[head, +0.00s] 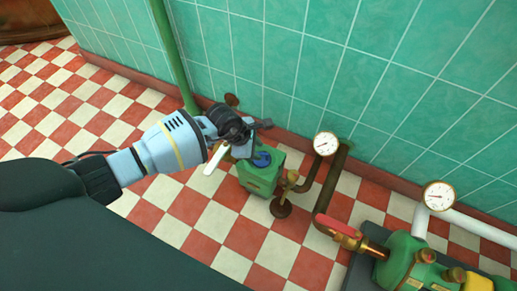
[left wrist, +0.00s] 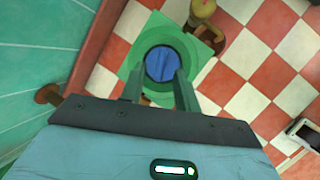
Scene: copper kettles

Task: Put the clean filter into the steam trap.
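The steam trap (head: 258,181) is a green box on the floor by the wall. A round blue piece (head: 262,159) sits in its top opening; I cannot tell whether it is the clean filter. My left gripper (head: 247,147) is just above the trap. In the left wrist view its two fingers (left wrist: 160,80) are spread apart, pointing at the blue piece (left wrist: 160,64), which shows between and beyond the tips inside the trap's round opening (left wrist: 133,57). I see no clear contact. My right gripper is out of view.
Brown pipes with a gauge (head: 326,143) stand right of the trap. A red-handled valve (head: 340,228) and green machinery (head: 403,262) with another gauge (head: 439,195) are at lower right. A green pole (head: 175,55) rises behind my arm. The checkered floor (head: 215,220) in front is clear.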

